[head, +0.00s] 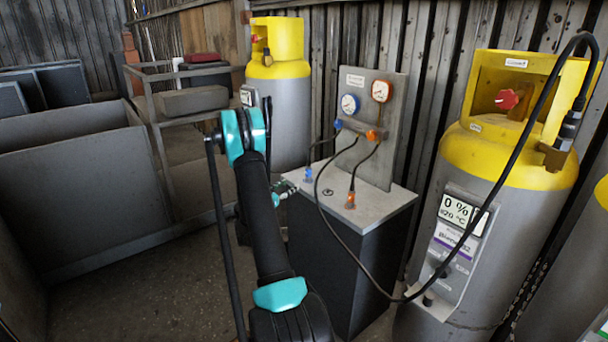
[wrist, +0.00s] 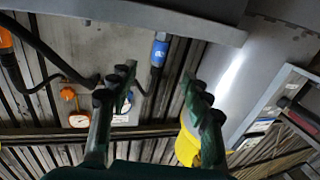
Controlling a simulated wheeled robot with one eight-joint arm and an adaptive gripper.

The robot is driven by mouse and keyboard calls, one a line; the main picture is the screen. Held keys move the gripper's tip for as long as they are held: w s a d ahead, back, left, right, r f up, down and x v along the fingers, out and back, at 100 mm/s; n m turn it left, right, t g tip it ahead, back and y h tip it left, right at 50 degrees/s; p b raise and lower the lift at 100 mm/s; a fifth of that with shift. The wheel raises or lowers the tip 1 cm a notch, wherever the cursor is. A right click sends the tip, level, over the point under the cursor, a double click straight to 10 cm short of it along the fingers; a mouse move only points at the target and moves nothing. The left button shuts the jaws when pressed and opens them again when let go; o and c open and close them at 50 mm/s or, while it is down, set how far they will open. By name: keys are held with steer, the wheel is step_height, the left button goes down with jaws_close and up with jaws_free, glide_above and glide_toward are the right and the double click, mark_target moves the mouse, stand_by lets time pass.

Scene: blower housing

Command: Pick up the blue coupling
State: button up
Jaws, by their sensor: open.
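The blue coupling (head: 308,175) stands upright at the left edge of the pedestal top, on the end of a thin black hose. In the wrist view the blue coupling (wrist: 159,50) lies ahead, between the lines of the two dark green fingers and beyond their tips. My gripper (wrist: 158,78) is open with nothing between its fingers. In the head view my gripper (head: 285,190) is partly hidden behind my arm, just left of the coupling and slightly lower, apart from it.
An orange coupling (head: 350,200) on another hose stands to the right on the pedestal (head: 390,205). A gauge panel (head: 385,125) rises behind. A large yellow-topped cylinder (head: 515,150) stands right, another (head: 290,115) behind left.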

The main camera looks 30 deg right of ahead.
mark_target(307, 174)
steer(key=x, duration=1.5)
jaws_close()
